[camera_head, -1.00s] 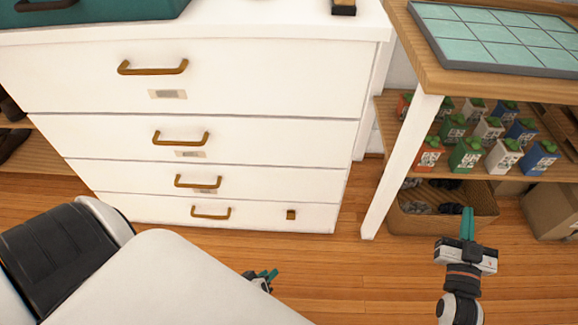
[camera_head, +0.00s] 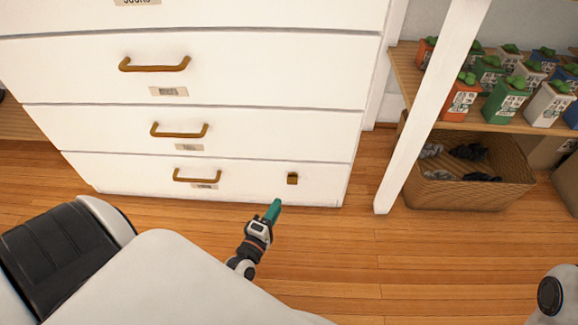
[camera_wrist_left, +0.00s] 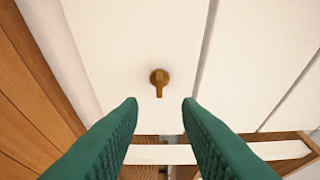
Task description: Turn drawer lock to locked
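The drawer lock (camera_head: 292,179) is a small brass knob on the right part of the bottom drawer (camera_head: 250,178) of a white dresser. In the left wrist view the lock (camera_wrist_left: 159,83) is a round base with a short lever pointing down in the picture. My left gripper (camera_head: 275,208) is just in front of and below the lock in the head view. Its green fingers (camera_wrist_left: 160,105) are open and empty in the wrist view, with the lock beyond their tips and centred between them. Contact with the lock is not seen. My right gripper is out of view.
The drawers have brass handles; the bottom handle (camera_head: 197,176) is left of the lock. A white table leg (camera_head: 425,120) stands to the right, beside a shelf of plant cartons (camera_head: 503,100) and a wicker basket (camera_head: 470,192). The wooden floor (camera_head: 350,255) in front is clear.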

